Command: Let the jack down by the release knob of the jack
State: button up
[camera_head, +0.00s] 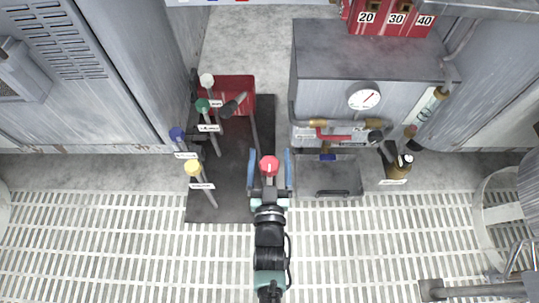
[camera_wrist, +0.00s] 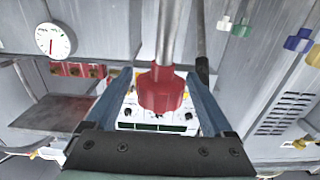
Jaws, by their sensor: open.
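A red lobed knob (camera_head: 269,165) with a white mark sits at the end of a grey rod, and I take it to be the jack's release knob. The red body (camera_head: 237,92) behind it, at the back of a dark mat, looks like the jack. My gripper (camera_head: 269,172) is open, with one blue finger on each side of the knob. In the wrist view the red knob (camera_wrist: 160,88) sits between the spread fingers, with gaps on both sides. The rod runs up behind it. I cannot tell whether the knob lies fully within finger depth.
Labelled stems with white, green, blue (camera_head: 177,134) and yellow (camera_head: 193,168) knobs stand left of my gripper. A grey cabinet with a gauge (camera_head: 365,96), pipes and a dark tray (camera_head: 330,178) stands right. The grated floor in front is mostly clear.

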jog(key=shift+w, duration=0.8)
grip_shut()
